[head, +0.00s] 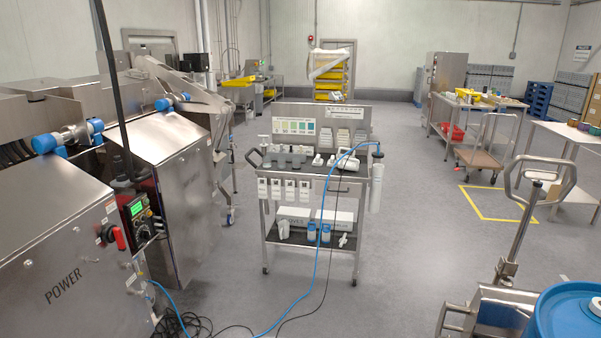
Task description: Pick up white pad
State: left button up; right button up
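A metal cart (312,177) stands in the middle of the head view, some way ahead. Its top holds several small white and grey items, including a stack of small white pieces (343,137) at the back right. Several small white square tags or pads (290,188) hang along its front edge. At this distance I cannot tell which of these is the white pad. Neither of my grippers shows in the view.
A steel machine (75,240) fills the left side. A blue cable (318,250) runs from the cart to the floor. A blue drum (568,312) and a pallet-jack handle (530,215) stand at the right. Floor before the cart is mostly clear, with black cables (190,325) at lower left.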

aim_at(317, 162)
jog(key=i+j, duration=0.1)
jog(key=i, duration=1)
jog(key=i+j+z, duration=0.1)
jog(key=i, duration=0.45)
jog(key=i+l, duration=0.2)
jog(key=i, duration=0.3)
jog(key=i+l, duration=0.25)
jog(key=i, duration=0.25)
jog(key=i+l+z, duration=0.1)
jog(key=i, duration=0.45)
jog(key=l, duration=0.1)
